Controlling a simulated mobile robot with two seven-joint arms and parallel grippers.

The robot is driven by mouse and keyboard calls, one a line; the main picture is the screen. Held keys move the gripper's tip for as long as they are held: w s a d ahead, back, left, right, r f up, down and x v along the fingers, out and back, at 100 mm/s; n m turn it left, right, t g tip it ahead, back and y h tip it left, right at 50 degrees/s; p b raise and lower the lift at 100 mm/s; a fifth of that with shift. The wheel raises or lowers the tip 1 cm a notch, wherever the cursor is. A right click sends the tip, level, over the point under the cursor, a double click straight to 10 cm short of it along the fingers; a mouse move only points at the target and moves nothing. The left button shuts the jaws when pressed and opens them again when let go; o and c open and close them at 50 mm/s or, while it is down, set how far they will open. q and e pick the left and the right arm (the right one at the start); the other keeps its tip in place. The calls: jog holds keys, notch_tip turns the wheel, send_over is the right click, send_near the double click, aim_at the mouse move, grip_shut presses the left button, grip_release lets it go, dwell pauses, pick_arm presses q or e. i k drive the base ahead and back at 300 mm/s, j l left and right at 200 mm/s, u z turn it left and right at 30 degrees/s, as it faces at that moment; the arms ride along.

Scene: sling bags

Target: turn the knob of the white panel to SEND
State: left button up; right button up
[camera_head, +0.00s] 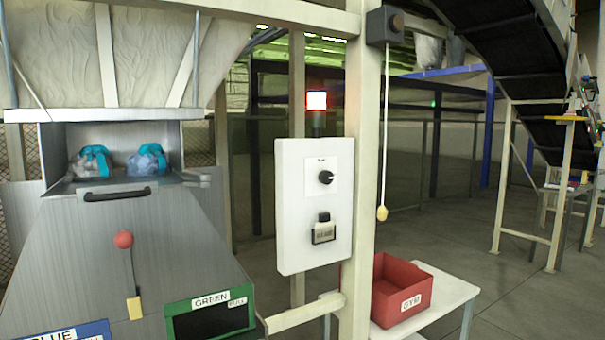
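The white panel (315,205) hangs on a pale post in the middle of the view. Its black knob (326,177) sits on a small white label plate in the upper half. The lettering above the knob is too small to read, so I cannot tell which setting it points to. Below it on the panel is a dark fitting with a grey tag-like block (323,233). Neither of my grippers shows in this view.
Left, a metal chute holds bags with teal straps (148,160). A red-ball lever (124,240) stands before it. Below are a green-framed bin (210,312) and a blue one (75,331). Right, a pull cord (382,212) hangs above a red GYM bin (400,290). A lamp (316,101) glows red-white.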

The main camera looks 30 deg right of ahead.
aim_at(325, 176)
jog(key=i+j+z, duration=0.15)
jog(key=i+z, duration=0.25)
jog(key=i+j+z, duration=0.25)
jog(key=i+z, duration=0.15)
jog(key=z, duration=0.7)
jog(key=i, duration=0.65)
